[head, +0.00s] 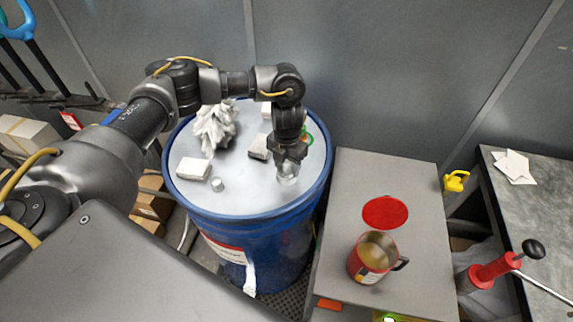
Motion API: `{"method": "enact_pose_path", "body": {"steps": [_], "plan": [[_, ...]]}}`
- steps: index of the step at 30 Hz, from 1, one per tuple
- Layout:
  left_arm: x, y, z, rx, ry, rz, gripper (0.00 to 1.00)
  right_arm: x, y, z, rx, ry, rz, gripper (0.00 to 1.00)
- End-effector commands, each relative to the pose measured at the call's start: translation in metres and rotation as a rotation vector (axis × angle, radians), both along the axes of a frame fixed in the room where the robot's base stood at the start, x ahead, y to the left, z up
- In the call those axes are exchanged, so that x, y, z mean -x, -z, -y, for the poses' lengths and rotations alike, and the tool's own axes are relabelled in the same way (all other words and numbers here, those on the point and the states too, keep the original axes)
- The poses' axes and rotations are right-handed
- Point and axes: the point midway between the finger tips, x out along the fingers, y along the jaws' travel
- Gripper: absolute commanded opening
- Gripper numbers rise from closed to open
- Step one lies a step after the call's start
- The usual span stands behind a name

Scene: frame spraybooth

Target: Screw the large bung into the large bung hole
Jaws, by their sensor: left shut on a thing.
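A blue drum (261,232) stands upright with a flat grey top (240,192). My left gripper (288,170) points down over the right part of the drum top and is shut on a small silvery thing, which looks like the large bung (288,181). The bung is at or just above the lid; I cannot tell whether it sits in a hole. No large bung hole shows; it may be hidden under the bung and gripper. A small silvery cylinder (217,184) stands on the lid to the left. My right gripper is not in view.
On the drum top lie a crumpled white rag (215,128) and pale blocks (193,168). A grey bench (345,200) to the right holds a red can (368,262) and a red disc (385,212). A red hand pump (492,270) stands further right.

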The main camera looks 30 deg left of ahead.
Motion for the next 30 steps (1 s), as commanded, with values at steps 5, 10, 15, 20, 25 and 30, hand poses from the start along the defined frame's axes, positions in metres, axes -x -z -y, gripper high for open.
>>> {"method": "enact_pose_path", "body": {"steps": [5,10,15,20,25,30], "plan": [[0.000,0.004,0.000,-0.002,0.176,0.002,0.32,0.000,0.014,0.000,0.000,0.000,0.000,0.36],[0.000,0.002,0.000,-0.002,0.366,0.001,0.32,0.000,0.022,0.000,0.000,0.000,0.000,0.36],[0.000,0.000,0.000,-0.001,0.400,-0.001,0.32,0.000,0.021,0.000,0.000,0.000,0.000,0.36],[0.000,0.001,0.000,-0.001,0.402,-0.001,0.32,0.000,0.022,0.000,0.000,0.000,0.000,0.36],[-0.001,0.004,0.000,-0.001,0.573,0.002,0.32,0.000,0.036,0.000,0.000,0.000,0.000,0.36],[0.000,0.003,0.000,-0.001,0.764,0.001,0.32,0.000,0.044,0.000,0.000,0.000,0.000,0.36]]}}
